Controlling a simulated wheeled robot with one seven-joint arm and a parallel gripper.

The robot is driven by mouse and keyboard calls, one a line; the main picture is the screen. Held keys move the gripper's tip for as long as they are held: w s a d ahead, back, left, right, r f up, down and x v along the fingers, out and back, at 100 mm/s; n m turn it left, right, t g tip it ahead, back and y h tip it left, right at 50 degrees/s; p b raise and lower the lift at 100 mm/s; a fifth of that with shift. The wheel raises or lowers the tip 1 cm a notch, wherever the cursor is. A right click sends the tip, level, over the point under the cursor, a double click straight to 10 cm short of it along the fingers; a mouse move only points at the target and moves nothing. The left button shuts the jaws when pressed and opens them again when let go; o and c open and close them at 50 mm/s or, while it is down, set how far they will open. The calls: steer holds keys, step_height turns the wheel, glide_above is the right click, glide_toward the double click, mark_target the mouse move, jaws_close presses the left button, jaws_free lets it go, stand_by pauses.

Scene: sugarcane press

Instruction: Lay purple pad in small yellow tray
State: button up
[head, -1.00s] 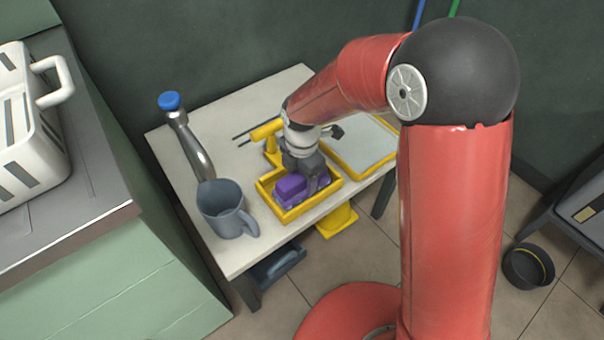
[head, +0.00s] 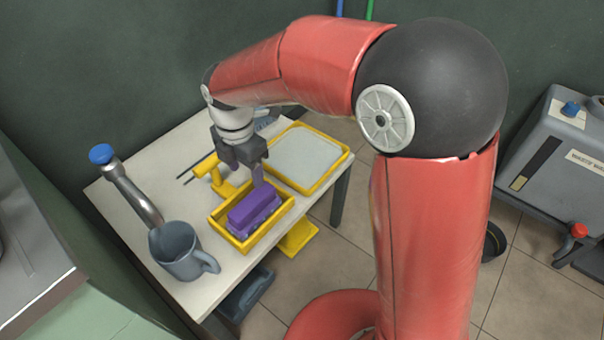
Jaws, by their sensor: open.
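The purple pad (head: 254,208) is a block lying inside the small yellow tray (head: 240,247), which stands on the white table. It appears to rest on the tray's floor, with its long side roughly along the tray. My gripper (head: 257,178) is above the pad's far end, fingers pointing down. It is open and appears apart from the pad, though the small gap is hard to judge. The pad's underside is hidden by the tray walls.
A grey mug (head: 178,252) and a blue-capped metal tool (head: 130,187) stand left of the tray. A larger yellow-rimmed tray (head: 305,157) lies behind right. A yellow handle-like part (head: 212,170) adjoins the small tray. A grey machine (head: 570,160) stands far right.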

steer(key=s+d+r+m+t, duration=0.1)
steer(key=s+d+r+m, duration=0.1)
steer(key=d+r+m, duration=0.35)
steer(key=s+d+r+m+t, duration=0.1)
steer(key=s+d+r+m, duration=0.15)
steer(key=d+m, duration=0.45)
steer(key=s+d+r+m+t, duration=0.2)
steer(key=s+d+m+t, duration=0.1)
steer(key=s+d+m, duration=0.7)
steer(key=d+m, duration=0.3)
steer(key=m, duration=0.2)
steer(key=shift+s+d+t, duration=0.15)
steer(key=shift+d+t, duration=0.1)
steer(key=shift+t, duration=0.05)
